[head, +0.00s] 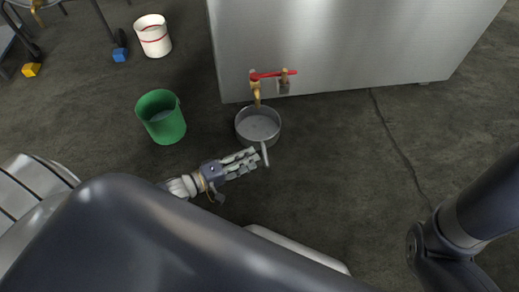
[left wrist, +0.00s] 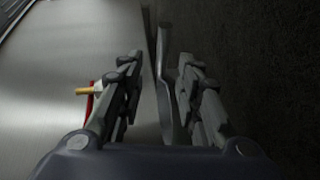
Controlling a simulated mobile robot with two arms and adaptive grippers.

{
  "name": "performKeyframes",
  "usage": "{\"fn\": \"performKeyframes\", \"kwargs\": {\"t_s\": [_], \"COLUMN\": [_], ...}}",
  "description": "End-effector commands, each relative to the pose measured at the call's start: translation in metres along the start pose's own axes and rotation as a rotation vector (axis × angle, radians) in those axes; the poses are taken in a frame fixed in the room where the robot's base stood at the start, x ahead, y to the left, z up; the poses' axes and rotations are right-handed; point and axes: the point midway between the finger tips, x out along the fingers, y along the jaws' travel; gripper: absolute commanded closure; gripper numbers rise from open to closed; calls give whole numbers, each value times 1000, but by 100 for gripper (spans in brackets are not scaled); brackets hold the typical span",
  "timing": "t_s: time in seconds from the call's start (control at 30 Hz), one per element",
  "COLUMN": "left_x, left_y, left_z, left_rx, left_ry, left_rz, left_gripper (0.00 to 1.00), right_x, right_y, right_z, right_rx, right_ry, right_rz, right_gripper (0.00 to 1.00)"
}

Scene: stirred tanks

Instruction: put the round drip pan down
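The round drip pan (head: 258,125) is a grey metal pan with a short handle. In the head view it appears to stand level on the floor, below the tap on the steel tank. Its handle points down in the picture, towards my left gripper (head: 250,160). In the left wrist view the handle (left wrist: 165,85) runs between the two fingers of my left gripper (left wrist: 162,75). The fingers are apart, with a clear gap on the handle's left side; the right finger is close to it, and contact cannot be told. My right gripper is out of view.
The steel tank (head: 340,45) stands behind the pan, with a red-handled brass tap (head: 257,86) above it. A green bucket (head: 161,117) stands left of the pan, a white bucket (head: 153,36) farther back. Floor to the right is clear except for a crack.

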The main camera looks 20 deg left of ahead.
Motion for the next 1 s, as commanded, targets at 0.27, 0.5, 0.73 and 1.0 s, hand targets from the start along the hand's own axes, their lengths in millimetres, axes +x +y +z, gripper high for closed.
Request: {"fn": "performKeyframes", "kwargs": {"t_s": [0.27, 0.5, 0.73, 1.0], "left_x": [-49, -58, -48, 54], "left_y": [2, 0, 11, 190], "left_z": [0, 0, 0, 11], "left_rx": [0, 2, 20, 346], "left_ry": [0, 0, 1, 63], "left_rz": [-3, 1, 27, 390], "left_gripper": [68, 68, 68, 68], "right_x": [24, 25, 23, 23], "right_y": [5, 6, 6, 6], "right_z": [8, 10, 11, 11], "right_rx": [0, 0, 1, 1], "right_ry": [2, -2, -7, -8], "right_rz": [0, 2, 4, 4], "right_gripper": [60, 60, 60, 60]}}
